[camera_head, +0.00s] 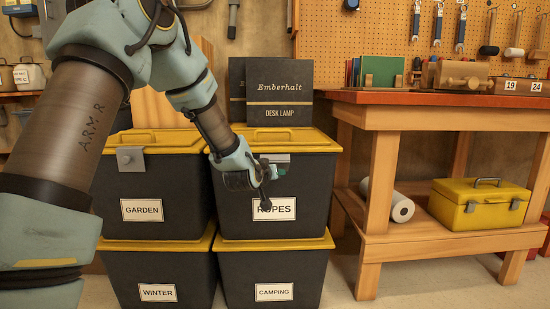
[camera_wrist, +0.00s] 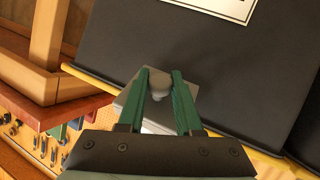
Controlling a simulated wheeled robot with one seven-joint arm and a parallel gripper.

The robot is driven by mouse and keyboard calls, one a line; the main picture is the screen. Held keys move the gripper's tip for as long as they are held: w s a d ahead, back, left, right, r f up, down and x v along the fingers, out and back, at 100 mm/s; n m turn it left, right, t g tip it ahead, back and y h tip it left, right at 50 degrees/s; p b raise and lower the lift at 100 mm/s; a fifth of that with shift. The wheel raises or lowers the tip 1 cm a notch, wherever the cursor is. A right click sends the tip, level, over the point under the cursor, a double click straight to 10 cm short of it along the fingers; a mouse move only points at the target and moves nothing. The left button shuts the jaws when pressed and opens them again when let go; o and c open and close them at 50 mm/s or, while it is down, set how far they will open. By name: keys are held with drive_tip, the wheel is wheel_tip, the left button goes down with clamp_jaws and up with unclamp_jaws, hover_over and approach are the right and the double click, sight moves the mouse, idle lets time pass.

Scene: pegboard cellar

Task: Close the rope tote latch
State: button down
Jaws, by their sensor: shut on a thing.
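The ropes tote (camera_head: 318,185) is a dark bin with a yellow lid (camera_head: 312,139) and a white ROPES label. It stands on top of the camping tote. Its grey latch (camera_head: 279,158) is at the front lid edge, partly hidden by my gripper in the head view. My gripper (camera_head: 270,172) is in front of the latch. In the wrist view, its green fingers (camera_wrist: 161,80) are on either side of the grey latch knob (camera_wrist: 158,87), shut on it. The latch plate (camera_wrist: 128,97) lies behind the fingers. I cannot tell its exact tilt.
The garden tote (camera_head: 185,185), with its own grey latch (camera_head: 130,158), stands close on the left. The winter tote (camera_head: 190,265) and camping tote (camera_head: 312,262) are below. A wooden workbench (camera_head: 385,125) stands at the right.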

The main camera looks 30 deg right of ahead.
sight(275, 158)
drive_tip(key=r+g+y+p, duration=0.1)
drive_tip(key=p, duration=0.2)
drive_tip(key=r+g+p, duration=0.1)
drive_tip(key=p, duration=0.3)
drive_tip(key=shift+w+d+r+n+y, duration=0.1)
drive_tip(key=shift+w+r+n+y, duration=0.15)
drive_tip(key=shift+n+y, duration=0.15)
drive_tip(key=g+p, duration=0.1)
drive_tip(key=p, duration=0.2)
drive_tip(key=r+g+y+p, duration=0.1)
drive_tip(key=p, duration=0.3)
drive_tip(key=shift+w+d+r+n+g+y, duration=0.1)
drive_tip(key=shift+w+d+n+g+y, duration=0.1)
drive_tip(key=shift+w+n+g+y, duration=0.15)
drive_tip(key=p, duration=0.1)
drive_tip(key=g+p, duration=0.1)
drive_tip(key=p, duration=0.1)
drive_tip(key=g+y+p, duration=0.1)
drive_tip(key=p, duration=0.1)
drive_tip(key=shift+w+d+r+n, duration=0.25)
drive_tip(key=shift+w, duration=0.15)
drive_tip(key=shift+w+d+f+g+y+p, duration=0.1)
drive_tip(key=shift+w+g+y+p, duration=0.2)
drive_tip(key=shift+g+p, duration=0.7)
drive_tip(key=shift+p, duration=0.35)
drive_tip(key=c, duration=0.6)
unclamp_jaws()
